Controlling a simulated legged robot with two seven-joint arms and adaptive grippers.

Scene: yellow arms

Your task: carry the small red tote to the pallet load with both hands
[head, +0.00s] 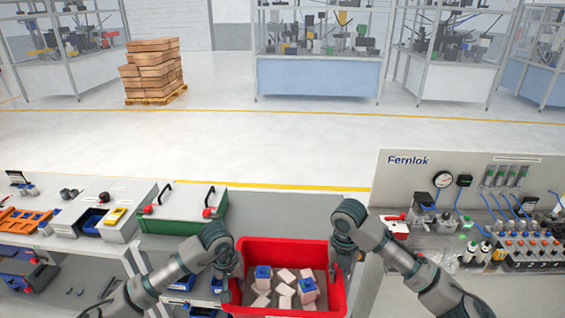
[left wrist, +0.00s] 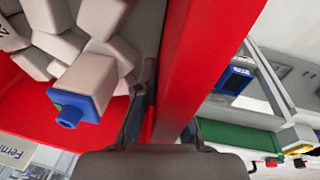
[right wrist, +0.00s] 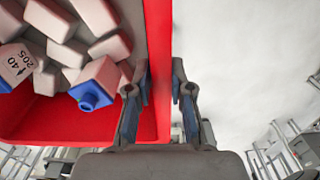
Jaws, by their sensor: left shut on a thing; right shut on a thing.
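The small red tote (head: 290,246) is in front of me at the bottom middle of the head view, held between my two grippers. My right gripper (right wrist: 155,95) is shut on the opposite wall (right wrist: 159,40), one finger inside and one outside. The pallet load (head: 152,70), a stack of brown cartons on a wooden pallet, stands far off at the upper left of the head view.
A bench with a green case (head: 182,211) and orange parts (head: 22,220) lies to the left. A Fernlok panel bench (head: 425,163) with gauges and bottles is to the right. Beyond are a yellow floor line (head: 290,187), open floor (head: 250,145) and glazed machine cells (head: 318,75).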

